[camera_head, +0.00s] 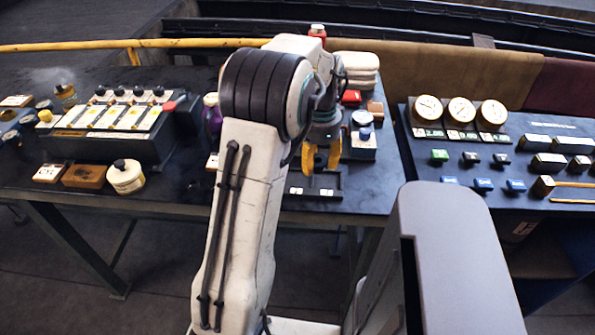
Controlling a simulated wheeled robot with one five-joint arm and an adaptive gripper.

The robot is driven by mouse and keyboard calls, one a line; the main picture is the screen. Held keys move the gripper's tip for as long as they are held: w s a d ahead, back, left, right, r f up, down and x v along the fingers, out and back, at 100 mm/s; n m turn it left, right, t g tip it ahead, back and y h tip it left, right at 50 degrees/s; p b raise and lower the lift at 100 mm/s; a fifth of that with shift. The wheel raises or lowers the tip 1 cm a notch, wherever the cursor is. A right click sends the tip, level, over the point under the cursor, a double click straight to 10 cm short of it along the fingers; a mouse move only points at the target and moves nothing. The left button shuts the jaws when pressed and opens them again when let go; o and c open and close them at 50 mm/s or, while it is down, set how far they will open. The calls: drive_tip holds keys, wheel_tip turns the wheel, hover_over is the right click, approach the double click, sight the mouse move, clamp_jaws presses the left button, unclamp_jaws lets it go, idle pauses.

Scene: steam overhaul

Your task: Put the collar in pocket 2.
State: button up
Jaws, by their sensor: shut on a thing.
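My gripper (321,165) has yellow fingers pointing down over the dark pocket tray (340,190) near the table's front edge. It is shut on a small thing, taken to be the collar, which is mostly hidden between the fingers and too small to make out. No collar shows clearly elsewhere. The tray has small pale labels along its front. Part of it is hidden by my arm and fingers, and I cannot tell which pocket is number 2 or whether the held thing touches the tray.
A box with a blue knob (364,145) stands right of the gripper. A purple bottle (212,115) stands left, partly behind my arm. A switch console (110,125) and a round cream pot (126,178) are further left. A gauge panel (500,150) is at right.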

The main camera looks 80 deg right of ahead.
drive_tip(key=p, duration=0.3)
hover_over(298, 181)
wheel_tip(298, 181, down, 3)
drive_tip(key=shift+f, duration=0.15)
drive_tip(key=shift+f+p, duration=0.65)
drive_tip(key=shift+p, duration=0.2)
drive_tip(key=shift+f, duration=1.4)
drive_tip(key=shift+f, duration=0.1)
drive_tip(key=o, duration=1.2)
